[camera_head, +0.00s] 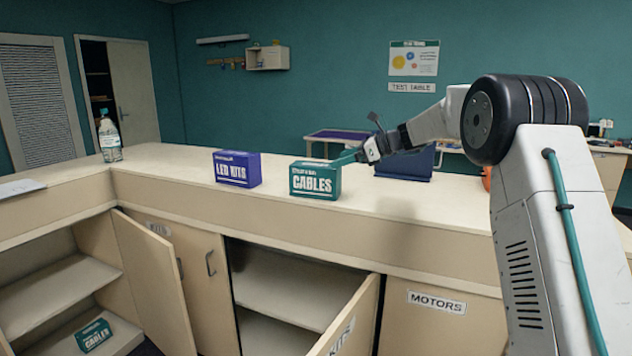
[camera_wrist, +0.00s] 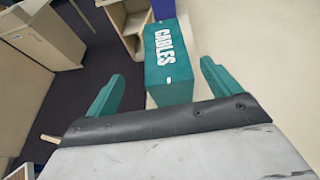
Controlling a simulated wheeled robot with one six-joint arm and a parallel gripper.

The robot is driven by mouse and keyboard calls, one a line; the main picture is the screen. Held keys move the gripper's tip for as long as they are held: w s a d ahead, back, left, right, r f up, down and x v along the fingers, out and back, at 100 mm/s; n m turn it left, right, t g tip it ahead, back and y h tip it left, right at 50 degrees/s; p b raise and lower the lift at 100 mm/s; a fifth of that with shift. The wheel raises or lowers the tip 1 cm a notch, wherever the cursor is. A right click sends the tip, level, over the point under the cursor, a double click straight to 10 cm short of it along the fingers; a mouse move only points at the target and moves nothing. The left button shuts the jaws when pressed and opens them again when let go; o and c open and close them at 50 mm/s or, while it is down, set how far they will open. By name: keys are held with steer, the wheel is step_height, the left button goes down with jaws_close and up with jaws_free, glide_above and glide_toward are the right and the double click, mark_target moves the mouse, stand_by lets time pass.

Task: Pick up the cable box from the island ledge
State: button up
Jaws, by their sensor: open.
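The cable box is a green box marked CABLES (camera_head: 315,181) standing upright on the island ledge (camera_head: 420,201) in the head view. In the wrist view the cable box (camera_wrist: 168,62) lies ahead, between the lines of my two green fingers. My gripper (camera_head: 350,157) is at the right side of the box, near its top, in the head view. In the wrist view my gripper (camera_wrist: 160,82) is open, with the near end of the box at the gap between its fingertips. I cannot tell whether a finger touches the box.
A blue LED KITS box (camera_head: 237,169) stands left of the cable box. A bottle (camera_head: 109,138) stands at the ledge's left. Another green CABLES box (camera_head: 94,335) lies on a low shelf. Cabinet doors (camera_head: 152,282) hang open below the ledge. A dark blue bin (camera_head: 405,163) stands behind my arm.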

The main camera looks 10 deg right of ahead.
mark_target(323, 165)
steer(key=x, duration=0.8)
steer(key=shift+w+d+f, duration=0.1)
steer(key=shift+w+d, duration=0.2)
steer(key=c, duration=1.3)
